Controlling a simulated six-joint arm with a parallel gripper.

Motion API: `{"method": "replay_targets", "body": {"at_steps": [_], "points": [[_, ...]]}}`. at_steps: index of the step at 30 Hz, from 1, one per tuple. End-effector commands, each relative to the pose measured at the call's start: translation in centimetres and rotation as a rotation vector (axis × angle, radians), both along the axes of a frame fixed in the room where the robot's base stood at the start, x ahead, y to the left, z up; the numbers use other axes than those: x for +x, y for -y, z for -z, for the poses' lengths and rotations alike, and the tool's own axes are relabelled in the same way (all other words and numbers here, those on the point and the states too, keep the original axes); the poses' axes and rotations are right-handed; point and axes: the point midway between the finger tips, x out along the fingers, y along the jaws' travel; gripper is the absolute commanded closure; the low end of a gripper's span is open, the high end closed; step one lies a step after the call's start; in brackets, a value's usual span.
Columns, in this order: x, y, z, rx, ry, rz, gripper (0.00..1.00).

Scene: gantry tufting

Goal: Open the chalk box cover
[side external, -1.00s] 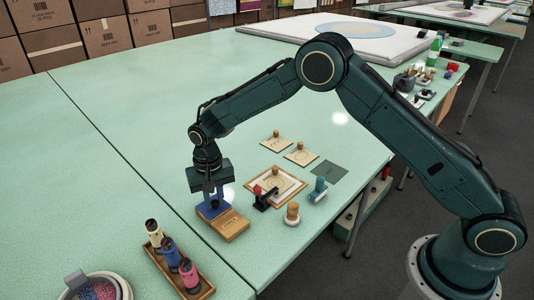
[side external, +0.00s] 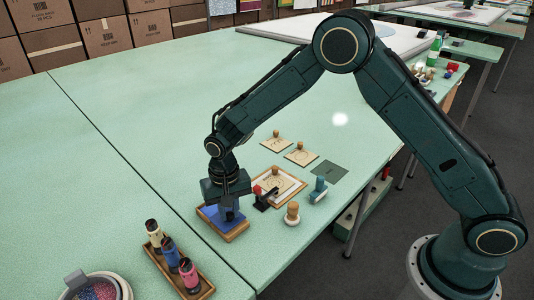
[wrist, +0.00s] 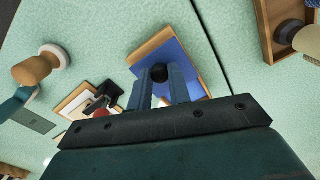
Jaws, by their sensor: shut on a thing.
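The chalk box is a low wooden box (side external: 238,233) near the table's front edge in the side external view, with a flat blue panel (side external: 211,214) on its top face. In the wrist view the blue panel (wrist: 188,62) fills most of the box's top, and the wooden rim (wrist: 150,46) shows along one side. My gripper (side external: 230,217) points down over the right part of the box.
A stamp stand with a red knob (side external: 258,190) is close to the right of my gripper. A wooden-handled stamp (side external: 292,213) and a teal stamp (side external: 318,190) stand further right. A wooden tray of bottles (side external: 200,285) lies at the front left.

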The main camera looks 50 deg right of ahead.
Motion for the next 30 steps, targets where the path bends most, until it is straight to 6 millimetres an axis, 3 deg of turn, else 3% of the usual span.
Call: {"method": "replay_targets", "body": {"at_steps": [11,12,15,30], "points": [[-0.33,0.01,-0.08,0.001,0.001,0.000,1.00],[-0.33,0.01,-0.08,0.001,0.001,0.000,0.73],[-0.33,0.01,-0.07,0.001,0.001,0.000,0.59],[-0.26,-0.02,-0.97,0.001,0.003,0.000,0.59]]}}
